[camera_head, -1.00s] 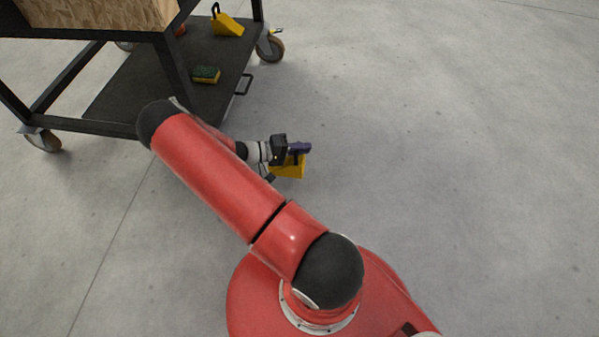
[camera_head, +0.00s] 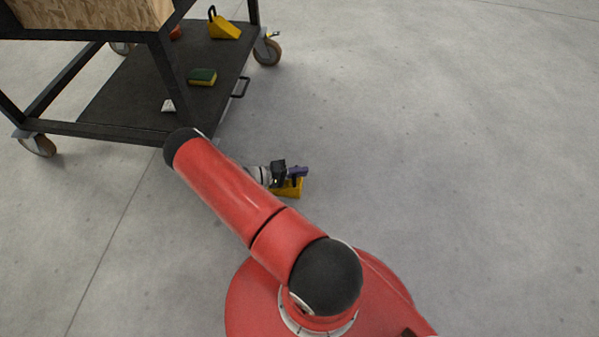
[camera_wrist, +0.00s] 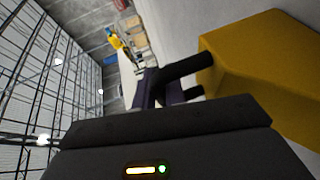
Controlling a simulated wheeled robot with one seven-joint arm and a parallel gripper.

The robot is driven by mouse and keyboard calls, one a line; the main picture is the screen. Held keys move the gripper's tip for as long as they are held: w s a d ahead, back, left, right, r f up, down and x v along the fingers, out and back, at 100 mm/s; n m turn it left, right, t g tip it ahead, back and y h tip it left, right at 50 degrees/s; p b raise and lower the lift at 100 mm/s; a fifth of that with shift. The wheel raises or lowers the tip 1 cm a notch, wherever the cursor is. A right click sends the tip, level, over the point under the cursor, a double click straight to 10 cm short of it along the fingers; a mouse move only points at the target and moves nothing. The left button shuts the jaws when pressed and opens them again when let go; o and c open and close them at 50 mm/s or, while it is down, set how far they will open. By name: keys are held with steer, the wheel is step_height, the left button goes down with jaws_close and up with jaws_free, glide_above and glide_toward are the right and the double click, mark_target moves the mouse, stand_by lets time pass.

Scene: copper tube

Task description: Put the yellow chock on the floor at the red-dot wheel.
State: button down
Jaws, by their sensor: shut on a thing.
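My gripper (camera_head: 297,173) is shut on the black handle (camera_wrist: 184,70) of a yellow chock (camera_head: 288,189). The chock hangs close to the grey floor, right of my arm; I cannot tell whether it touches. In the wrist view the chock (camera_wrist: 262,68) fills the right side, tilted in the picture. The cart's wheels show at the front left (camera_head: 39,145), at the right (camera_head: 267,52) and at the back left (camera_head: 122,48). I see no red dot on any of them. My arm may hide the near right wheel.
The cart's dark lower shelf (camera_head: 130,95) carries a second yellow chock (camera_head: 225,30), a green and yellow sponge (camera_head: 202,77) and a small white item (camera_head: 168,106). A black handle (camera_head: 241,87) sticks out from the shelf's right side. The floor to the right is clear.

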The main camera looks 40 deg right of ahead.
steer(key=c, duration=1.5)
jaws_free()
steer(key=shift+o, duration=0.2)
steer(key=v, duration=1.1)
steer(key=w+a+r+y, duration=0.1)
steer(key=a+r+y, duration=0.2)
steer(key=r, duration=0.5)
steer(key=w+a+r+y, duration=0.1)
steer(key=a+r+y, duration=0.2)
steer(key=r, duration=0.5)
steer(key=s+a+r+n+t+y, duration=0.1)
steer(key=s+a+r+t+y, duration=0.1)
steer(key=r, duration=0.5)
steer(key=s+a+r+t+y, duration=0.1)
steer(key=s+r+t+y, duration=0.1)
steer(key=r, duration=0.5)
steer(key=s+a+r+n+t+y, duration=0.2)
steer(key=s+a+r+t, duration=0.1)
steer(key=s+r, duration=0.4)
steer(key=s+a+r+n+t+y, duration=0.2)
steer(key=s+a+r+n+t, duration=0.1)
steer(key=s+r, duration=0.4)
steer(key=s+a+t, duration=0.1)
steer(key=s+t, duration=0.1)
steer(key=s, duration=0.1)
steer(key=shift+s+a+r+t, duration=0.15)
steer(key=shift+s+r+t, duration=0.1)
steer(key=shift+s+t, duration=0.1)
